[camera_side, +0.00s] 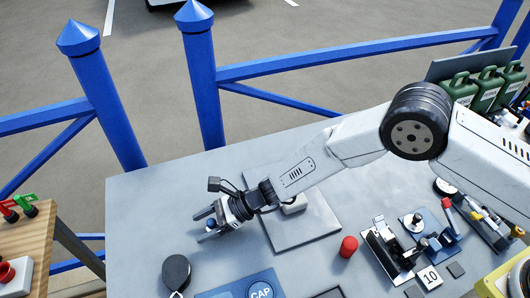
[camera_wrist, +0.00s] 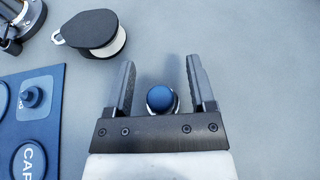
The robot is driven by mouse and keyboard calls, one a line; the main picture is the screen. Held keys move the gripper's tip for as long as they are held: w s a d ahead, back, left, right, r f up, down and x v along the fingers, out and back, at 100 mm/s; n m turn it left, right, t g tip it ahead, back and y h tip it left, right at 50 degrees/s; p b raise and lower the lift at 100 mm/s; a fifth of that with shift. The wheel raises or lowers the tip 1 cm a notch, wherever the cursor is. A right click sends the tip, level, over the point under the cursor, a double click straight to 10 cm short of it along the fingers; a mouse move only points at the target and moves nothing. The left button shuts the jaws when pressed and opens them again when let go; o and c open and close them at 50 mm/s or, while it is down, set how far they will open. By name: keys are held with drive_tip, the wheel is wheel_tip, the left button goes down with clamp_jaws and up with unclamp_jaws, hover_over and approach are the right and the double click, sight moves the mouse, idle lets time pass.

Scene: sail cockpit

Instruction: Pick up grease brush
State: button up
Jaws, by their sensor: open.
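My gripper (camera_side: 207,223) is low over the left part of the grey table. Its two fingers are spread apart in the wrist view (camera_wrist: 160,85).
A black round object (camera_side: 176,271) lies near the gripper and shows in the wrist view (camera_wrist: 88,30). A blue mat marked CAP (camera_side: 235,289) lies at the front. A red cylinder (camera_side: 348,246) and a blue device (camera_side: 435,243) stand right.

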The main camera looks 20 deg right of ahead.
clamp_jaws()
drive_tip(key=shift+r, duration=0.2)
idle(0.3)
drive_tip(key=shift+r, duration=0.85)
drive_tip(key=s+d+r, duration=0.9)
drive_tip(key=s+r, duration=0.1)
drive_tip(key=r, duration=0.1)
drive_tip(key=shift+s+d, duration=0.15)
drive_tip(key=shift+s, duration=0.1)
idle(0.6)
